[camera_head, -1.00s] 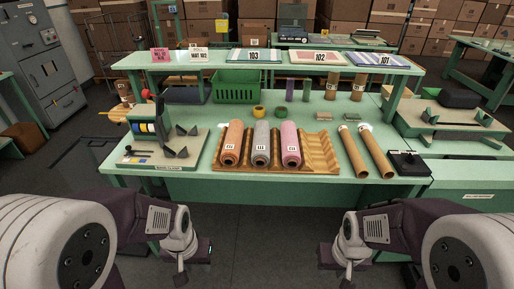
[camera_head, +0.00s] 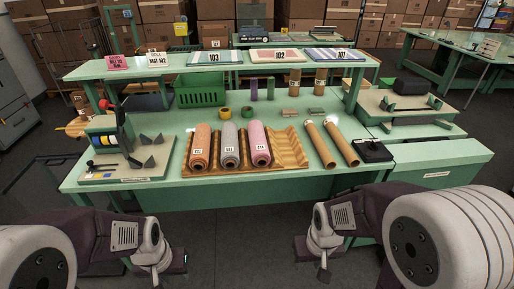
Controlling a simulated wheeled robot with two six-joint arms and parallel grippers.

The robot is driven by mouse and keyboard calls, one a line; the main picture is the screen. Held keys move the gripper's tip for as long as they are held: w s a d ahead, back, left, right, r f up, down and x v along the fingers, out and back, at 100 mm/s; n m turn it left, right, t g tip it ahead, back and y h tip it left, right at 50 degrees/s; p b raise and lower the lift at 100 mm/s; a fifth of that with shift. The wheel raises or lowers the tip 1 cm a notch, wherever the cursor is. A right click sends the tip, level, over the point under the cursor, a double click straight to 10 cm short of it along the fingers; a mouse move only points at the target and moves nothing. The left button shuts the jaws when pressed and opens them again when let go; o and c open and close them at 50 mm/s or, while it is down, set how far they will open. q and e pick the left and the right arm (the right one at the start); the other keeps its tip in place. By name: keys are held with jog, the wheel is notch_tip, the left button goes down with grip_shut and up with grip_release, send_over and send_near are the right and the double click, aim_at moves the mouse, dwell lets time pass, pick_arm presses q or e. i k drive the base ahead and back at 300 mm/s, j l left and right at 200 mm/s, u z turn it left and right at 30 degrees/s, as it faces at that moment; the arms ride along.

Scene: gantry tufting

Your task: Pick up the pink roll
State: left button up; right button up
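The pink roll (camera_head: 258,143) lies on a brown ridged tray (camera_head: 289,148) on the green table, pointing away from me, with a white label on its near end. A grey roll (camera_head: 230,146) lies to its left and an orange roll (camera_head: 201,147) further left, on the same tray. My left gripper (camera_head: 172,264) is low in front of the table, left of the rolls. My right gripper (camera_head: 311,256) is also low in front of the table, right of the pink roll. Both are apart from the rolls. I cannot make out their finger openings.
Two brown tubes (camera_head: 320,145) lie right of the tray, beside a black device (camera_head: 373,151). A machine (camera_head: 108,145) stands at the table's left. A raised shelf (camera_head: 225,67) with numbered mats spans the back, above a green basket (camera_head: 200,92). Floor shows between my arms.

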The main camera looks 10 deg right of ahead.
aim_at(261, 157)
jog(key=i+j+z, duration=0.15)
jog(key=i+z, duration=0.25)
jog(key=i+j+z, duration=0.15)
jog(key=z, duration=0.2)
jog(key=i+j+z, duration=0.25)
jog(key=z, duration=0.15)
jog(key=j, duration=0.1)
